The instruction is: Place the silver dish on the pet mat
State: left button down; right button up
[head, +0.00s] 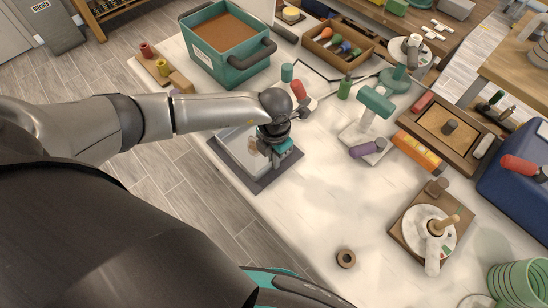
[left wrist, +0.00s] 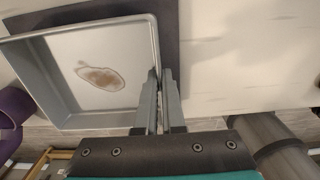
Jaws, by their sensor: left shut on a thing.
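The silver dish (head: 232,146) is a square, shallow metal pan with a brown stain on its floor. It lies over the dark grey pet mat (head: 262,183) at the left edge of the table. In the left wrist view the dish (left wrist: 100,118) fills the left side, with the mat (left wrist: 168,22) showing behind and beside it. My left gripper (head: 273,157) is shut on the dish's right-hand wall; its fingers (left wrist: 160,82) straddle the rim. My arm hides part of the dish in the head view. I cannot tell whether the dish's base touches the mat. My right gripper is not in view.
A teal bin (head: 228,58) stands behind my left arm. A teal mallet-like tool (head: 376,102), a purple cylinder (head: 367,149) and a wooden tray (head: 437,130) lie to the right. The table's middle front is mostly clear.

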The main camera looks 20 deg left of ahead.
pick_arm(q)
jog(key=c, duration=1.5)
grip_release()
jog(key=shift+f, duration=0.2)
jog(key=o, duration=0.5)
jog(key=shift+r, duration=0.1)
jog(key=shift+r, duration=0.15)
notch_tip(320, 180, up, 12)
jog(key=shift+p, duration=0.75)
